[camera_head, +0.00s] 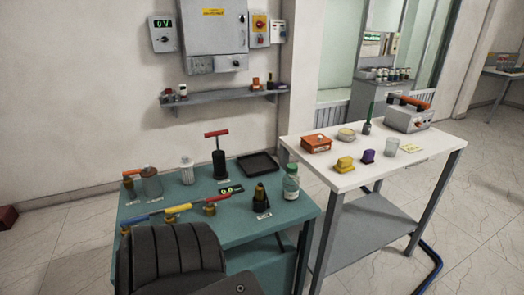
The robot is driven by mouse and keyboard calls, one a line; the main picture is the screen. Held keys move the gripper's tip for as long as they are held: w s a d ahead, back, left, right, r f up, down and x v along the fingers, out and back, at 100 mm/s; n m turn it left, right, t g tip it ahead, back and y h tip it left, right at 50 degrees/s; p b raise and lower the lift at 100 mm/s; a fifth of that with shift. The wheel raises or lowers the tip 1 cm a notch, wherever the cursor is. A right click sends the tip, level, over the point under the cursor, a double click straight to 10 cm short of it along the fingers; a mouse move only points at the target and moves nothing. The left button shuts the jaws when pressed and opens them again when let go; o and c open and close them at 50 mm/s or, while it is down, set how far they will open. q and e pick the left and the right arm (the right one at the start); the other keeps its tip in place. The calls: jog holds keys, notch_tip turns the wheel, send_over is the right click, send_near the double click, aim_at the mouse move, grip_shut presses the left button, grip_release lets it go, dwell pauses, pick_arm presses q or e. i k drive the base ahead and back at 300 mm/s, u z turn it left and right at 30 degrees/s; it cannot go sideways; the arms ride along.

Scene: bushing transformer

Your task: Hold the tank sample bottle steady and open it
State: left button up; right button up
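A bottle with a dark green cap and a white label (291,183) stands upright at the right end of the green table (240,234). Its cap is on. I cannot read its label, but it looks like the sample bottle. Neither of my grippers shows in the head view, and nothing touches the bottle.
A red-handled pump (218,158) and several jars and tools fill the left side. A white table (370,174) with small items stands to the right.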

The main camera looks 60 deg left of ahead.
aim_at(290, 181)
jog(key=u, duration=2.1)
jog(key=i, duration=0.2)
jog(key=z, duration=0.4)
